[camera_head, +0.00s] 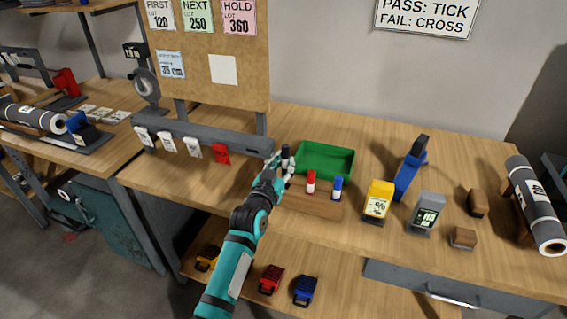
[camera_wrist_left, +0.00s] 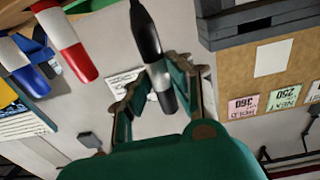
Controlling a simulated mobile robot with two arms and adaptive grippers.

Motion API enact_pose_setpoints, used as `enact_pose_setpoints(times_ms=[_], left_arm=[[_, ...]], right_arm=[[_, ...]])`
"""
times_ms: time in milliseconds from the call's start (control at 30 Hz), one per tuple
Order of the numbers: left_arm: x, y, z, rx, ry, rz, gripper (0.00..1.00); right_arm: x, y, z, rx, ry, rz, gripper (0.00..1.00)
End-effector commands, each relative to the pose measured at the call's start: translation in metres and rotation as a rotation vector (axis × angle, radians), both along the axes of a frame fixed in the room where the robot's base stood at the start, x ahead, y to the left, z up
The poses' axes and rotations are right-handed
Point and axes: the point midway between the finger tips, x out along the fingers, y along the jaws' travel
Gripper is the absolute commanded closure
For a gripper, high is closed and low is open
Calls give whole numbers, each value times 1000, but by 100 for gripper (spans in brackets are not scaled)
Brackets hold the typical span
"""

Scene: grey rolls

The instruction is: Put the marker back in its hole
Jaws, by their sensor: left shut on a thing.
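A black-and-white marker (camera_head: 285,152) stands roughly upright at the left end of the wooden marker block (camera_head: 316,206). My left gripper (camera_head: 280,168) is shut on it. In the left wrist view the marker (camera_wrist_left: 148,38) shows between the two fingers of the gripper (camera_wrist_left: 159,86). A red-and-white marker (camera_head: 311,182) and a blue-and-white marker (camera_head: 337,188) stand upright in the block, to the right of my gripper. My gripper and arm cover the block's left end, so I cannot tell whether the black marker touches the block or a hole. My right gripper is not in view.
A green tray (camera_head: 325,160) lies behind the block. A yellow device (camera_head: 378,200), a grey device (camera_head: 426,213) and a blue tool (camera_head: 410,170) stand to the right. A rail with tags (camera_head: 195,135) is at the left. Bench space in front of the rail is clear.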

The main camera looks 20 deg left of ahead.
Motion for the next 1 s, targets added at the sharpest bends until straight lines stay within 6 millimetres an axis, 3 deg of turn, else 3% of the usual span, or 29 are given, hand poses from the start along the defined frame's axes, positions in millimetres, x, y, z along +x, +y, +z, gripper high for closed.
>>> enact_pose_setpoints(times_ms=[1000], left_arm=[[0,0,0,0,0,5,100]], right_arm=[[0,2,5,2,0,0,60]])
